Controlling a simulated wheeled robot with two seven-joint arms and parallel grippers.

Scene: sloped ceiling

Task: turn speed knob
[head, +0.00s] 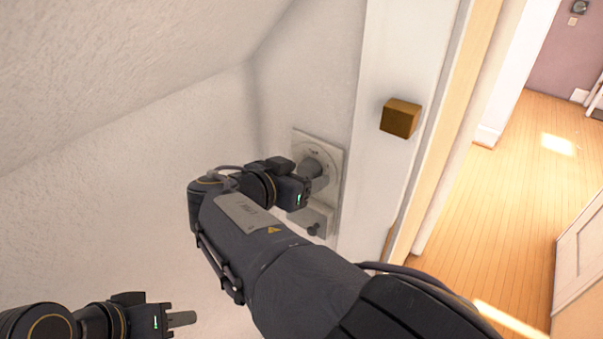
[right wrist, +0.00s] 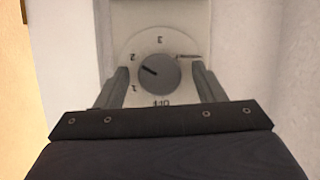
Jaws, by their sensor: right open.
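The speed knob (right wrist: 160,74) is a round grey dial on a pale plate (right wrist: 131,44) with printed numbers. In the right wrist view its dark pointer mark points left and slightly up, between the printed 1 and 2 and nearer the 2. My right gripper (right wrist: 160,70) is open, with one finger on each side of the knob; I cannot tell whether they touch it. In the head view my right gripper (head: 308,178) is at the wall plate (head: 333,160) and hides most of the dial. My left gripper (head: 182,318) is low at the left, away from the plate, its opening unclear.
A small dark knob (head: 313,229) sits on the lower part of the wall fitting. A brown block (head: 400,118) sticks out from the white trim to the right. A sloped ceiling (head: 120,60) hangs at the upper left. A doorway opens onto a wooden floor (head: 500,190).

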